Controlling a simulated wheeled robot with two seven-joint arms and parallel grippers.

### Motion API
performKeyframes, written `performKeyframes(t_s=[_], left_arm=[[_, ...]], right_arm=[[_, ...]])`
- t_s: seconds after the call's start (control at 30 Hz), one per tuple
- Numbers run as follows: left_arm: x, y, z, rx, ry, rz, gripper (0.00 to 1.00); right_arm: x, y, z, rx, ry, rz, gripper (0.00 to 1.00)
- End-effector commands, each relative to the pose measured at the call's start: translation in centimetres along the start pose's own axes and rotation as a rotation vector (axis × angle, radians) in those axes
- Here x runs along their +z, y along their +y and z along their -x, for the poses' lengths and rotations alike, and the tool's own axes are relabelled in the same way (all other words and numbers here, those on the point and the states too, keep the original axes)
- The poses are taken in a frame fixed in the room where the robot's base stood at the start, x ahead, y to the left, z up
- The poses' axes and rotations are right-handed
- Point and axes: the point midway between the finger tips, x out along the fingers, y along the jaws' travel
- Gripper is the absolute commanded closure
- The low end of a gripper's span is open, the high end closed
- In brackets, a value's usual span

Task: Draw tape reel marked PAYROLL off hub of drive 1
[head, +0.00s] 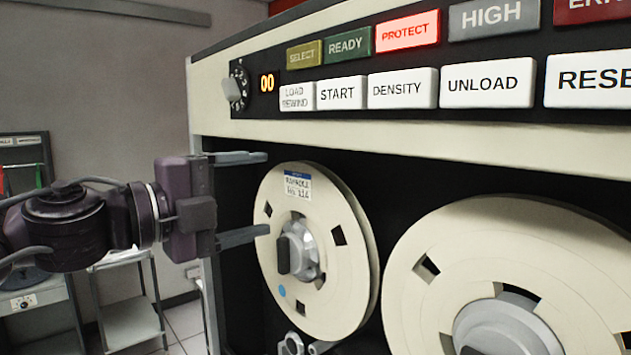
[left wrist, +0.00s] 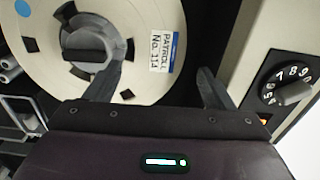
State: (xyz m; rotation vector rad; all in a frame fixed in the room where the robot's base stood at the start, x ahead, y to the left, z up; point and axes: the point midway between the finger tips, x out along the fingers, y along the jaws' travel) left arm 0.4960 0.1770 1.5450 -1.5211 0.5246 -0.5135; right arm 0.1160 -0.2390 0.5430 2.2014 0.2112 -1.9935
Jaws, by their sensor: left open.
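The cream tape reel marked PAYROLL (head: 318,215) sits on the grey hub (head: 298,250) at the left of the drive. Its blue-and-white label (head: 297,186) is near the top rim. In the left wrist view the reel (left wrist: 40,60) fills the upper left, with the label (left wrist: 165,52) and the hub (left wrist: 90,43) clear. My left gripper (head: 260,197) is open and empty, its two fingers pointing at the reel's left edge. In the left wrist view the fingers (left wrist: 160,80) stand either side of the label's end. I cannot tell whether they touch the reel. My right gripper is not in view.
A second cream reel (head: 405,285) is on the right of the drive. Above is a button panel (head: 267,112) with PROTECT (head: 407,31) lit red and a dial (head: 235,87) showing beside "00". A small metal stand (head: 128,322) is at the lower left.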

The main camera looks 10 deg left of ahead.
Motion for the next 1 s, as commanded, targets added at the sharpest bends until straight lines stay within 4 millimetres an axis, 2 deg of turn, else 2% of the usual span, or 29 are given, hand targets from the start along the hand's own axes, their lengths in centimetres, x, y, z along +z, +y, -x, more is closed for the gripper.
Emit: performKeyframes(t_s=[0.3,0.6,0.8,1.0], left_arm=[[-0.1,-0.4,-3.7,-0.001,0.004,0.005,0.24],[-0.1,-0.3,-7.0,0.0,0.003,0.005,0.24],[0.0,-0.2,-8.3,-0.001,0.001,0.003,0.24],[0.0,0.0,-8.7,0.0,0.001,0.002,0.24]], right_arm=[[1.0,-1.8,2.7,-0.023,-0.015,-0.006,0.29],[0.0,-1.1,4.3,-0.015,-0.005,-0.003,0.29],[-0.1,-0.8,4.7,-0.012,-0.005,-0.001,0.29],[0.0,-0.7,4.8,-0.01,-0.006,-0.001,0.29]])
